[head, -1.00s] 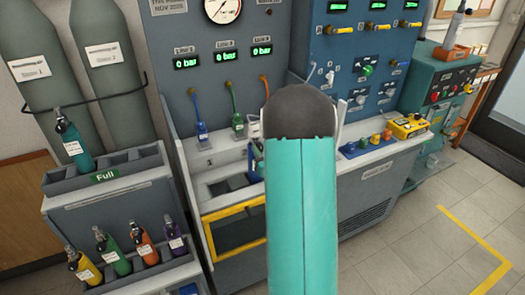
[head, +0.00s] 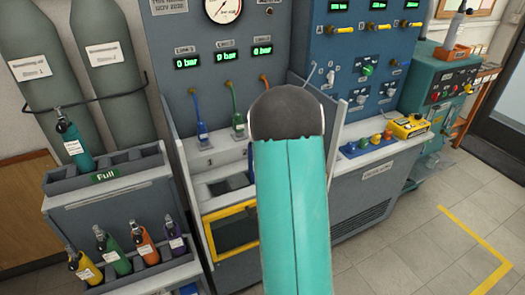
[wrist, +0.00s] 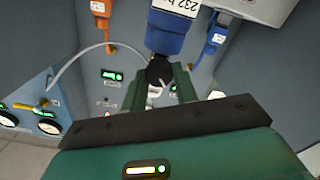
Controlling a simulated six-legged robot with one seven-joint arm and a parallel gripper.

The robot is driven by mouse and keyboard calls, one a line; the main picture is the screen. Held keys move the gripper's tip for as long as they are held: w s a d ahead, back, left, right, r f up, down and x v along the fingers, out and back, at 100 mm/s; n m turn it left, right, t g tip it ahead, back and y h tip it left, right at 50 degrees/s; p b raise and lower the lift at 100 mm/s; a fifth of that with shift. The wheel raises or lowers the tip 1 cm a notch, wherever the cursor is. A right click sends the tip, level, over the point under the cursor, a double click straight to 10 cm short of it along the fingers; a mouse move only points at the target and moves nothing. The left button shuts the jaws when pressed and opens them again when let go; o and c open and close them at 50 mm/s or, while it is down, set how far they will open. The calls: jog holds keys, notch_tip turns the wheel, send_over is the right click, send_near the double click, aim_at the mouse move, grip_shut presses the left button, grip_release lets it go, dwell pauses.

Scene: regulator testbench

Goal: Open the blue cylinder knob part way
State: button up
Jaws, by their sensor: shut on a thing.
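In the wrist view, a blue cylinder (wrist: 166,42) with a white label is at the top centre, its black knob (wrist: 158,70) pointing down in the picture. My gripper (wrist: 157,86) is shut on the knob, with one green finger on each side of it. The picture does not show how far the knob is turned. In the head view my own arm covers the middle, and the blue cylinder and my gripper are hidden behind it.
Blue (head: 203,131) and green (head: 238,122) tagged connectors hang at the grey line panel (head: 205,90). A yellow-framed compartment (head: 235,232) is below. Several small cylinders stand in a rack (head: 105,178) on the left. The floor (head: 425,240) at right is clear.

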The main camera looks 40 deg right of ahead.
jog(key=o, duration=1)
jog(key=shift+s, duration=0.1)
jog(key=v, duration=1.3)
jog(key=shift+s+a+r, duration=0.1)
jog(key=shift+s+a, duration=0.05)
jog(key=shift+s, duration=0.15)
jog(key=w+a+r+m+g, duration=0.2)
jog(key=w+a+r+g, duration=0.4)
jog(key=a+r, duration=0.45)
jog(key=s+a+r+g+y, duration=0.1)
jog(key=s+a+g, duration=0.1)
jog(key=s+a, duration=0.3)
jog(key=s+a+r+g+y, duration=0.1)
jog(key=s+a+g+y, duration=0.1)
jog(key=s+a, duration=0.3)
jog(key=s+a+r+g+y, duration=0.1)
jog(key=s+a, duration=0.4)
jog(key=a, duration=0.6)
jog(key=shift+s+a+g+y, duration=0.25)
jog(key=shift+g+y, duration=0.15)
jog(key=shift+y, duration=0.1)
